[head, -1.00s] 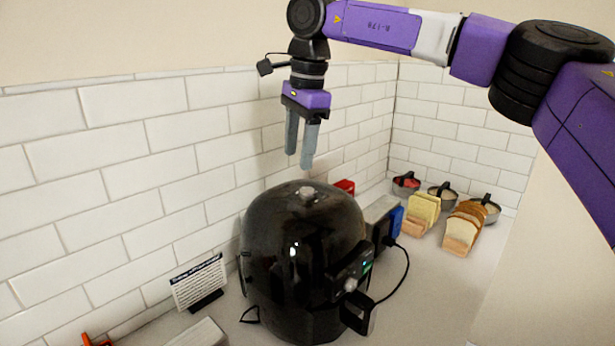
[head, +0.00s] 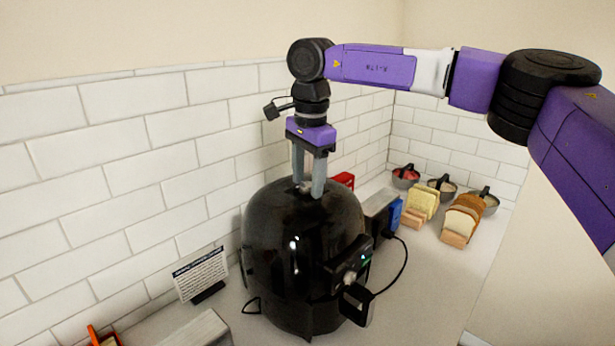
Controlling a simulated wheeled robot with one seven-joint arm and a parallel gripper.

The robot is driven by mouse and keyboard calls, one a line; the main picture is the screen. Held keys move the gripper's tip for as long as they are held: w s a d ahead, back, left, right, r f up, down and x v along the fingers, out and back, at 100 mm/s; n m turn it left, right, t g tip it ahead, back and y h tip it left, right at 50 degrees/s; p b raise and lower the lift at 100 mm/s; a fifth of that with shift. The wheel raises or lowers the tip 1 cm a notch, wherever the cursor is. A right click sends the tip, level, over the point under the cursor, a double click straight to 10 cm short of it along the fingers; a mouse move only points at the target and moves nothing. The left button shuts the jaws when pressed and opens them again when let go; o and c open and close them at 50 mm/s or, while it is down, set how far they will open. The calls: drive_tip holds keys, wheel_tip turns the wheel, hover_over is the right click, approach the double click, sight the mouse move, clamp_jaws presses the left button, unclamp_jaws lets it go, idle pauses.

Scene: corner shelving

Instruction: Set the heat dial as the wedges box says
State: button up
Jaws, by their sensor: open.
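A black rounded air fryer (head: 290,250) stands on the counter. Its control panel with a silver knob, the heat dial (head: 350,278), and a small lit display (head: 366,259) faces right. I cannot read the dial's setting. My gripper (head: 309,190) points down over the top of the fryer. Its two grey fingers are apart, around or just in front of the small top knob; I cannot tell whether they touch it. A white card with printed lines (head: 201,274) stands left of the fryer, its text too small to read. I cannot make out a box marked wedges.
A red item (head: 343,181) and a grey toaster-like box with a blue side (head: 393,215) stand behind the fryer. Sliced bread in racks (head: 421,205) and several bowls (head: 405,177) are at the back. A cable curves right of the fryer.

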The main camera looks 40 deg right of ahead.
drive_tip(key=shift+c, duration=0.2)
clamp_jaws()
